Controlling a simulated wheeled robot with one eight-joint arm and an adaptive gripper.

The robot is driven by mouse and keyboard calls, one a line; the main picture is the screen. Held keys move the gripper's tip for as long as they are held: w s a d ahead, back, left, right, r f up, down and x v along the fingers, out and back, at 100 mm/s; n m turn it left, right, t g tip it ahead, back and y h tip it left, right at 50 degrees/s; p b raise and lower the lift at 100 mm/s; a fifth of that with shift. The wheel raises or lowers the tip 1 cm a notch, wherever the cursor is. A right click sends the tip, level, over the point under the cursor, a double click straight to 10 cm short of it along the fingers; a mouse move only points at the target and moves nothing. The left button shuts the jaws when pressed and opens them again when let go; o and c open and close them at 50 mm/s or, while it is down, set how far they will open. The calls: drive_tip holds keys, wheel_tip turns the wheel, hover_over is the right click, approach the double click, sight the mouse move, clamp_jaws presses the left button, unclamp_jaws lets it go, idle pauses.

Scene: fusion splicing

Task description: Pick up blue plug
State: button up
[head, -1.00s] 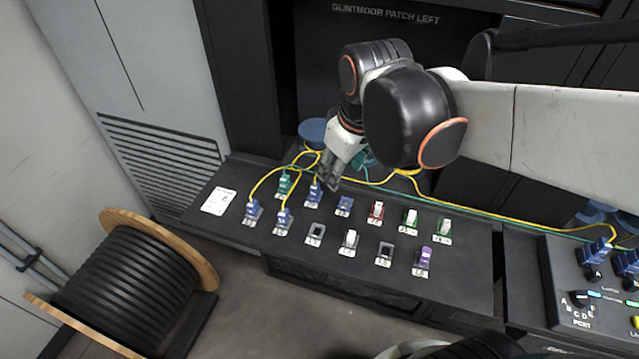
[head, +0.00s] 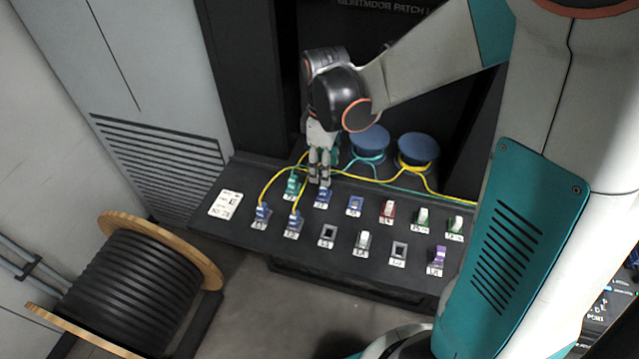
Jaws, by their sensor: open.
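A blue plug (head: 322,201) sits in the back row of the dark bench panel, partly hidden by my fingers. My gripper (head: 319,182) is open and points straight down over this plug. Its fingertips are at or just above the plug's top; I cannot tell if they touch it. Two other blue plugs with yellow cables stand nearer the front, one at the left (head: 261,213) and one to its right (head: 293,224). A green plug (head: 292,184) stands just left of my fingers.
Yellow cables (head: 375,180) run behind the plugs past two blue-topped spools (head: 418,149). Red, green, white and purple fittings (head: 437,257) and empty sockets (head: 328,236) fill the panel's right part. A white label card (head: 225,204) lies at the left. A black cable drum (head: 128,283) stands on the floor.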

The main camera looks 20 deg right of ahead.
sight(324, 187)
wheel_tip(324, 187, down, 9)
drive_tip(key=b, duration=0.3)
drive_tip(key=shift+w+d+r, duration=0.1)
drive_tip(key=shift+w+r, duration=0.05)
drive_tip(key=shift+r, duration=0.05)
drive_tip(key=shift+r, duration=0.1)
drive_tip(key=c, duration=1)
